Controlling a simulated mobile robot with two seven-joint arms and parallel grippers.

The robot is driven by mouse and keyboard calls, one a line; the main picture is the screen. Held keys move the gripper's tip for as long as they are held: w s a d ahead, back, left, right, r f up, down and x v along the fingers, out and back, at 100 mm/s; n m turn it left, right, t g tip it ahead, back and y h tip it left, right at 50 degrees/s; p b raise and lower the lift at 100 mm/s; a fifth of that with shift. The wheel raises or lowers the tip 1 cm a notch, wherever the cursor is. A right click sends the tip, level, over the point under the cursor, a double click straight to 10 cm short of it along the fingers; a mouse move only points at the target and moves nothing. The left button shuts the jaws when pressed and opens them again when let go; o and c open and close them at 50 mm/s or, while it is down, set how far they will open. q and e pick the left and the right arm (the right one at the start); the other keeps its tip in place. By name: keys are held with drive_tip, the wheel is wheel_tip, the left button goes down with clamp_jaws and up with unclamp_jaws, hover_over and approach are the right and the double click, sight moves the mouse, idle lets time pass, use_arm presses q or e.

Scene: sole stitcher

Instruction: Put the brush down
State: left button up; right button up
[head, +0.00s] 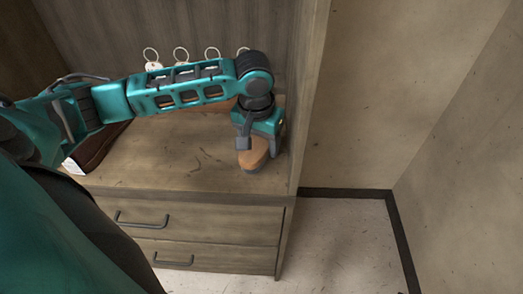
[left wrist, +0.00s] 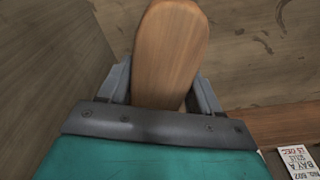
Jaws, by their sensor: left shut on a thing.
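The brush (head: 254,157) shows as a rounded, light-brown wooden body at the right end of the wooden counter, close to the side panel. My left gripper (head: 255,143) points down over it and is shut on it. In the left wrist view the brush (left wrist: 170,55) lies between the two grey fingers (left wrist: 158,92), its rounded end pointing away from the gripper. Its bristles are hidden. I cannot tell whether its underside touches the counter. My right gripper is not in view.
The counter top (head: 190,160) has bare room left of the brush. A dark brown item (head: 98,148) with a white tag lies at the counter's left. Several round tags (head: 181,55) hang on the back wall. Drawers (head: 200,222) sit below. A printed card (left wrist: 298,160) shows in the left wrist view.

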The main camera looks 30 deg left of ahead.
use_arm(q)
wheel_tip(320, 180, down, 2)
drive_tip(key=shift+f, duration=0.1)
drive_tip(key=shift+w+d+f+b, duration=0.1)
drive_tip(key=shift+f+b, duration=0.2)
drive_tip(key=shift+b, duration=0.05)
drive_tip(key=o, duration=0.9)
drive_tip(key=shift+o, duration=0.2)
